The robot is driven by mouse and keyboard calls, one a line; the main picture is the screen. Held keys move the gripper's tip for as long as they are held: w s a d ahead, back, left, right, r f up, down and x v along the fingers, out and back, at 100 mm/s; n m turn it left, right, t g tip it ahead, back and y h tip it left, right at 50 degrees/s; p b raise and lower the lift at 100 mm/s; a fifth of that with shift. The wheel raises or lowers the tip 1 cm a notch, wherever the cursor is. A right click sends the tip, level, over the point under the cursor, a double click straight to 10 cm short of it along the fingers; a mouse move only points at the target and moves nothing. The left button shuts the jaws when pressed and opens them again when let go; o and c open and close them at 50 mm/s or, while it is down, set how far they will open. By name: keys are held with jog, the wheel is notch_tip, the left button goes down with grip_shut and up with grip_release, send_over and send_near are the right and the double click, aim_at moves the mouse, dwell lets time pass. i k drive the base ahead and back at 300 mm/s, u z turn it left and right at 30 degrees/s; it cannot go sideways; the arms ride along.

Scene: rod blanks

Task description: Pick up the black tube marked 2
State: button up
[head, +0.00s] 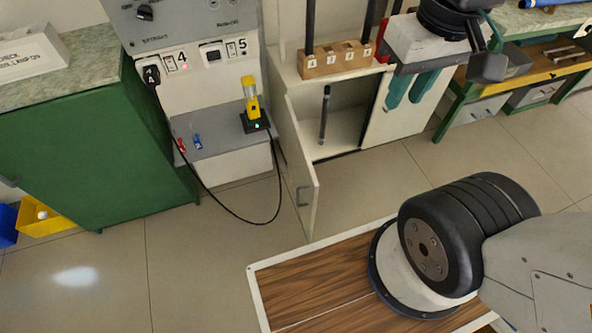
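A wooden block (340,68) with several small number labels stands on top of the pale cabinet. One black tube (310,22) stands upright at its left end and another (368,22) at its right end; their tops are cut off by the picture edge. A third dark tube (324,115) stands nearly upright inside the open cabinet below. I cannot read a 2 on any tube, and the block's labels are too small to read surely. Dark parts that look like my wrist and gripper (478,62) are at the upper right, right of the block; the fingertips are not clear.
The cabinet door (300,165) hangs open toward me. A yellow device (251,100) with a looping black cable stands on the grey ledge left of it. Teal gloves (396,88) hang at the cabinet's right. A green cabinet (90,140) fills the left; the tiled floor between is clear.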

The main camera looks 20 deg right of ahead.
aim_at(324, 106)
jog(key=z, duration=2.3)
jog(key=i, duration=2.15)
jog(key=u, duration=3.45)
